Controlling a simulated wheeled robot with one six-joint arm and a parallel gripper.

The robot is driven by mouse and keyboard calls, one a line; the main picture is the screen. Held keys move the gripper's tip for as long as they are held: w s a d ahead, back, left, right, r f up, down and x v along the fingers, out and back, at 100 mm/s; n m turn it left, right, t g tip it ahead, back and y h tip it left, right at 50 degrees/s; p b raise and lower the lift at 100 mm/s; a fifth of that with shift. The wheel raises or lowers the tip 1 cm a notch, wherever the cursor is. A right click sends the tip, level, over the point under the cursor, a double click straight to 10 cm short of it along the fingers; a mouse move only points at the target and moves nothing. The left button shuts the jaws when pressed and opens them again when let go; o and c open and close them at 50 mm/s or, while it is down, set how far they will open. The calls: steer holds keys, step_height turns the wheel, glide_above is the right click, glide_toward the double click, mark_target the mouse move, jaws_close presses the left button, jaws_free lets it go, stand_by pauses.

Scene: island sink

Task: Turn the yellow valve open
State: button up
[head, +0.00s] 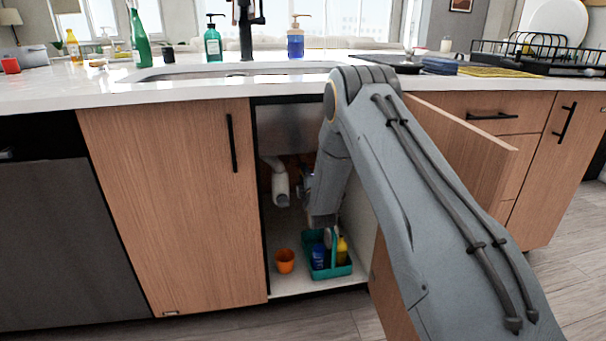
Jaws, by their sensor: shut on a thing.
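The yellow valve cannot be made out; my arm covers much of the inside of the open sink cabinet (288,235). My arm reaches over the open door and down into the cabinet. Its wrist end is inside, above the green caddy. My gripper's fingers are hidden behind the arm, so I cannot see what they touch. A white drain pipe (281,186) hangs under the sink, left of my wrist. Small brownish-orange parts (308,160) show behind the arm, too small to name.
A green caddy (338,270) with a blue and a yellow bottle stands on the cabinet floor. An orange cup (285,261) is left of it. The open wooden door (470,150) is beside my arm. Bottles and a faucet stand on the counter (100,88).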

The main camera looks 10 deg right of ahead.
steer(key=shift+a+n, duration=0.1)
steer(key=shift+n, duration=0.2)
stand_by(0.4)
steer(key=o, duration=1)
steer(key=shift+o, duration=0.2)
steer(key=s+p, duration=0.2)
steer(key=s, duration=0.5)
steer(key=shift+s, duration=0.4)
